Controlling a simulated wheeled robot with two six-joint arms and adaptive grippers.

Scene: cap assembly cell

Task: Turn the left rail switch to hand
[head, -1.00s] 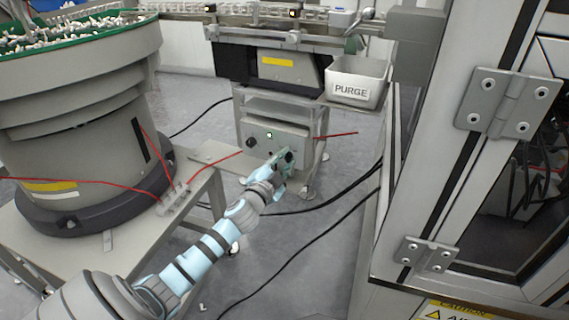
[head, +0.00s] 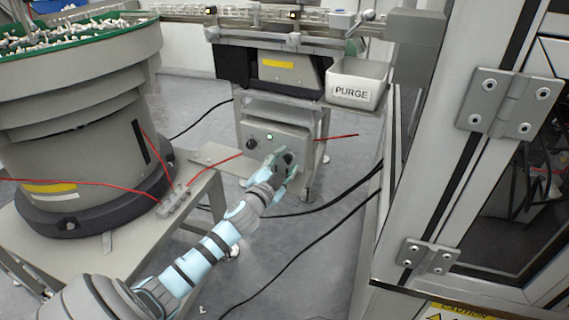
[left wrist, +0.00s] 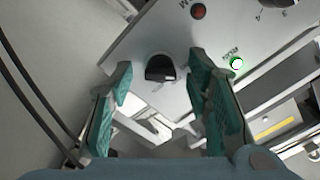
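The grey control panel (head: 262,153) sits under the rail. A black rotary switch (head: 289,157) on its right part shows between my left gripper's fingers; in the left wrist view the switch (left wrist: 160,70) has a short bar-shaped grip. My left gripper (head: 283,163) is open, its teal fingers spread to either side of the switch. I see a gap between each finger and the switch, so it is not clamped. The switch's own position markings are not readable. My right gripper is not in view.
The panel also bears a lit green lamp (head: 269,136), a dark knob (head: 251,144) and a dark red button (left wrist: 198,12). A white PURGE bin (head: 357,84) hangs above right. A grey table (head: 120,240) with the bowl feeder (head: 70,120) stands left; a cabinet frame (head: 440,190) stands right.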

